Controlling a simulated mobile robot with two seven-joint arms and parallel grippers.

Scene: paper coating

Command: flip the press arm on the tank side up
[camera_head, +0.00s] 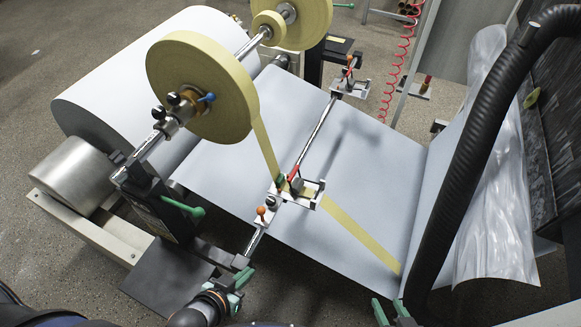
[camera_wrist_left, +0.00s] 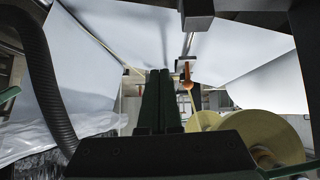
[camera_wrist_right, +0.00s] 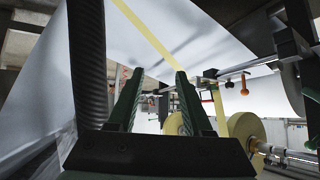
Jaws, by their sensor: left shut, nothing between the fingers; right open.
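A rod (camera_head: 318,133) spans the white sheet and carries two press fittings. The near press fitting (camera_head: 312,195) sits over the yellow tape strip, with a red piece on it and an orange-knobbed lever (camera_head: 261,211) beside it. The far press fitting (camera_head: 345,84) is at the sheet's far edge. My left gripper (camera_head: 243,278) is shut and empty below the near end of the rod, apart from the lever. An orange knob shows just right of its fingertips in the left wrist view (camera_wrist_left: 188,85). My right gripper (camera_head: 392,311) is open and empty at the bottom, beside the hose.
A large white paper roll (camera_head: 120,75) and yellow tape rolls (camera_head: 190,85) stand at the left and top. A thick black hose (camera_head: 470,160) crosses the right side. Clear crumpled film (camera_head: 497,180) hangs beyond it. Grey floor shows at the lower middle.

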